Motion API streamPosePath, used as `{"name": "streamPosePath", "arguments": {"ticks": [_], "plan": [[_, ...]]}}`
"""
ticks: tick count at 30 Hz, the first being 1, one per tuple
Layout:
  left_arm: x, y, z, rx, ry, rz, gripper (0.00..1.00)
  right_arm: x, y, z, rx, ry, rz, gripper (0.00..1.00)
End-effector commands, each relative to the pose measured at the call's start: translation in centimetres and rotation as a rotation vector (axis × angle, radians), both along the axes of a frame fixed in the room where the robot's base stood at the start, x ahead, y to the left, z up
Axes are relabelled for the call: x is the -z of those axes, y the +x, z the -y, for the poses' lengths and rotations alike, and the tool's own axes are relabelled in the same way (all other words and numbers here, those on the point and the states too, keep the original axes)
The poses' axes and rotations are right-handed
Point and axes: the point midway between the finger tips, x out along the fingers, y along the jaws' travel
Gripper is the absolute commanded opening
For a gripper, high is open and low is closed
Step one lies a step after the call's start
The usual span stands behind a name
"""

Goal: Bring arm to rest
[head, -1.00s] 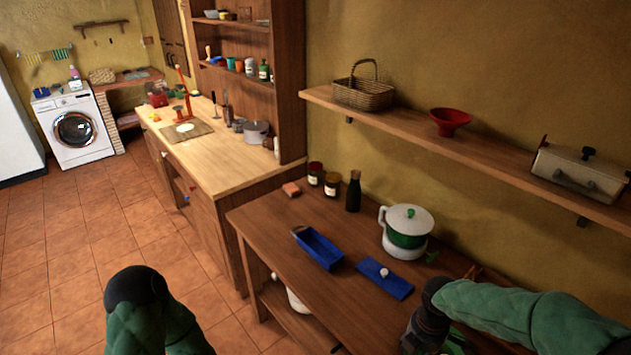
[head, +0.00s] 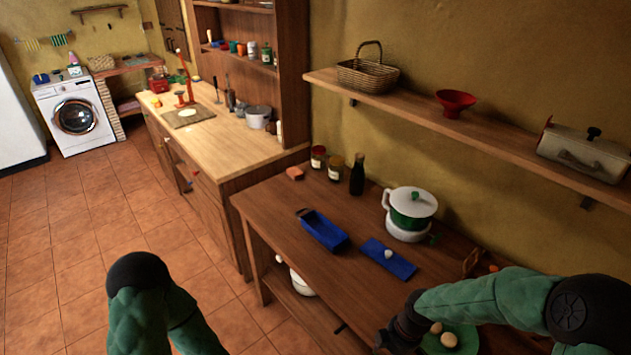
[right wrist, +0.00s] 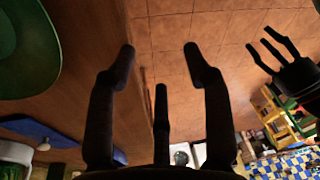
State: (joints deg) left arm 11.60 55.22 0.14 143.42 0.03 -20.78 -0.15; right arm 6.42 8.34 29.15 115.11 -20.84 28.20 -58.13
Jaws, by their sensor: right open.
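My right arm reaches in from the right in the head view, over the front of the brown counter (head: 330,275). My right gripper (head: 388,345) is at the counter's front edge, partly cut off by the bottom of the picture. Black fingers that look like my left gripper (right wrist: 275,47) show at the upper right of the right wrist view.
A green plate (head: 462,347) with egg-like items lies beside my right forearm. A blue tray (head: 322,232), a blue board (head: 380,255) and a green-and-white pot (head: 412,205) stand further back. A wall shelf (head: 480,130) runs above. Tiled floor (head: 75,250) is free at left.

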Motion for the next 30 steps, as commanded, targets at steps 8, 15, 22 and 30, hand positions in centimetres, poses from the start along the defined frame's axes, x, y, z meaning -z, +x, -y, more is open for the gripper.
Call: {"name": "streamPosePath", "arguments": {"ticks": [8, 15, 22, 30], "plan": [[1.2, 0.0, 0.0, 0.000, 0.000, 0.000, 0.48, 7.5, -2.5, -4.3, 0.424, 0.113, -0.109, 0.51], [2.0, 0.0, 0.0, 0.000, 0.000, 0.000, 0.48, 13.1, -5.4, -7.0, 0.823, 0.161, -0.215, 0.51], [2.8, 0.0, 0.0, 0.000, 0.000, 0.000, 0.48, 17.3, -8.5, -8.4, 1.182, 0.164, -0.302, 0.51], [3.0, 0.0, 0.0, 0.000, 0.000, 0.000, 0.48, 19.2, -10.4, -8.7, 1.380, 0.154, -0.338, 0.51]]}}
